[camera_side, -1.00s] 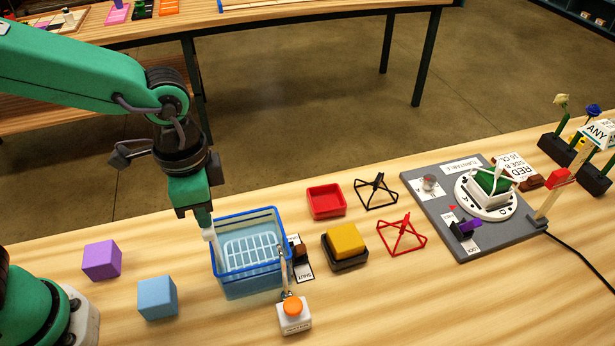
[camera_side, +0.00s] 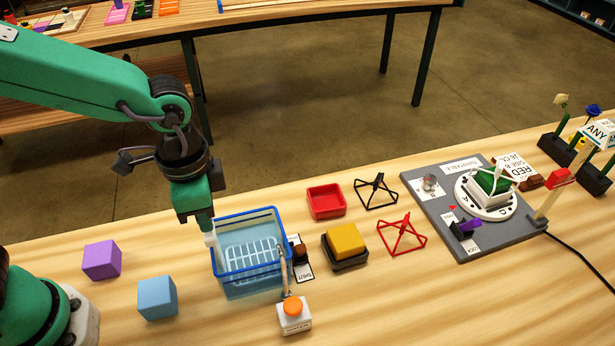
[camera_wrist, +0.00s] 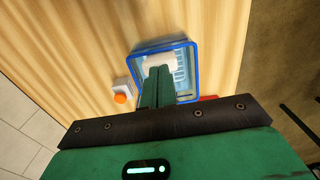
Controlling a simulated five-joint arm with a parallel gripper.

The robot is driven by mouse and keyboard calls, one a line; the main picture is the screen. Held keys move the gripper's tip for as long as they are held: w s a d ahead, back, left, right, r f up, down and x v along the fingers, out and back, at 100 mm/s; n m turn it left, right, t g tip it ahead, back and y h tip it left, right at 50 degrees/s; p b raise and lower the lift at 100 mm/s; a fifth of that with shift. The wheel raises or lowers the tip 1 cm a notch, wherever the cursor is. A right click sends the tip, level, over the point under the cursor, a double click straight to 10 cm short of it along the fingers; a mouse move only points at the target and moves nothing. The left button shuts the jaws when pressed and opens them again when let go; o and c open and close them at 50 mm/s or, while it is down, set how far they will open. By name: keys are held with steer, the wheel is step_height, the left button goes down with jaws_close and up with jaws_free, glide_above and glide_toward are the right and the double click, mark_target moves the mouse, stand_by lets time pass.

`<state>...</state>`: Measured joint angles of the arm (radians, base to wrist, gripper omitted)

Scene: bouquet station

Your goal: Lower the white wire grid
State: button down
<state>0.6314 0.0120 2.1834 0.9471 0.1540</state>
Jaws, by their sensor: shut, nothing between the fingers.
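The white wire grid (camera_side: 255,253) lies inside the clear, blue-rimmed basin (camera_side: 262,212), below the rim, with pale blue water around it. A white tab (camera_side: 210,239) shows at the basin's left rim, and it also shows in the wrist view (camera_wrist: 161,62). My gripper (camera_side: 207,226) points down over this tab, its fingers closed together and empty. The fingertips appear to touch the tab's top. In the wrist view my gripper (camera_wrist: 160,72) covers part of the basin, and only some of the grid shows.
A white box with an orange button (camera_side: 292,308) stands before the basin. A purple cube (camera_side: 102,260) and a blue cube (camera_side: 157,298) are at left. A red tray (camera_side: 326,201), a yellow sponge-like block (camera_side: 346,239) and wire stands (camera_side: 402,236) are at right.

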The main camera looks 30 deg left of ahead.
steer(key=shift+r, duration=2.3)
steer(key=shift+a, duration=0.1)
steer(key=s+a+r+n+t, duration=0.2)
steer(key=a+n, duration=0.2)
steer(key=a, duration=0.5)
steer(key=s+a+r+n+t, duration=0.2)
steer(key=a+n, duration=0.3)
steer(key=a, duration=0.5)
steer(key=shift+r+t, duration=0.5)
steer(key=shift+t, duration=0.3)
stand_by(0.3)
